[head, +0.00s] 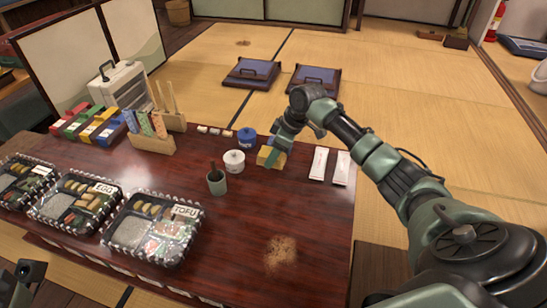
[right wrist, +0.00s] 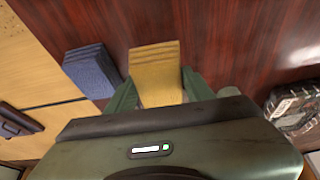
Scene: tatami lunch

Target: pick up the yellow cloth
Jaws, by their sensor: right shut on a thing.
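The yellow cloth (head: 270,158) is a small folded stack near the far edge of the dark red wooden table (head: 235,240). In the right wrist view the cloth (right wrist: 155,62) lies between the two green fingers. My right gripper (head: 276,149) reaches down from the right and is shut on the cloth; its fingertips also show in the right wrist view (right wrist: 158,82). I cannot tell whether the cloth still touches the table. A dark part of my left arm shows at the lower left of the head view, but its fingers do not.
A folded blue cloth (right wrist: 88,70) lies close beside the yellow one. Lunch boxes (head: 155,230) fill the left. Brown crumbs (head: 281,252) lie in front.

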